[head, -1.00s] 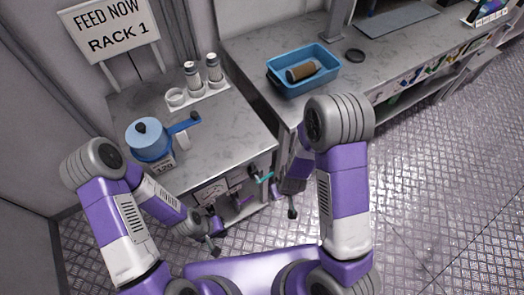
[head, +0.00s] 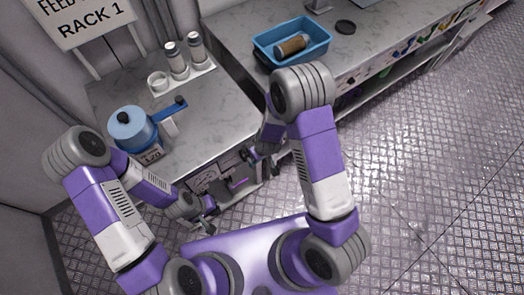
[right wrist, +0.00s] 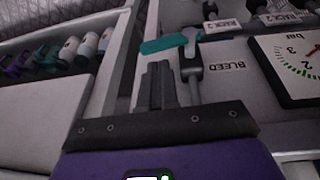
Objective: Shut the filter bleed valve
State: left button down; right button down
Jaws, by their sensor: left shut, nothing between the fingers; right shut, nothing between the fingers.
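The bleed valve's teal lever (right wrist: 166,44) lies crosswise in the right wrist view, with its grey stem (right wrist: 191,68) at its right end. The "BLEED" label (right wrist: 227,67) is on the pale panel to the right. My right gripper (right wrist: 158,72) is shut and empty, its fingertips just below the lever in the picture; I cannot tell whether they touch. In the head view my right gripper (head: 248,156) is at the counter's front, and the lever is hidden there. My left gripper (head: 209,203) is shut and empty in front of the panel, left of the right one.
A pressure gauge (right wrist: 296,62) is right of the valve, with "RACK" valves above. A blue filter housing (head: 132,128) and white bottles (head: 174,58) stand on the counter (head: 212,118). A blue tray (head: 292,42) sits on the right bench. The floor (head: 430,170) at right is clear.

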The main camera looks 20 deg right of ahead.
jog(key=shift+w+d+f+b, duration=0.1)
jog(key=shift+d+f+b, duration=0.05)
jog(key=shift+f, duration=0.5)
jog(key=shift+d+f+b, duration=0.1)
jog(key=shift+f+b, duration=0.05)
jog(key=shift+f, duration=0.5)
jog(key=shift+d+f+b, duration=0.3)
jog(key=shift+f+b, duration=0.1)
jog(key=shift+f, duration=0.1)
jog(key=shift+d+f+b, duration=0.3)
jog(key=shift+f+b, duration=0.1)
jog(key=shift+f, duration=0.1)
jog(key=w+d+p+v, duration=0.1)
jog(key=p+v, duration=0.5)
jog(key=v, duration=0.8)
jog(key=shift+w+d+r+p, duration=0.3)
jog(key=shift+w+d, duration=0.05)
jog(key=shift+w, duration=0.25)
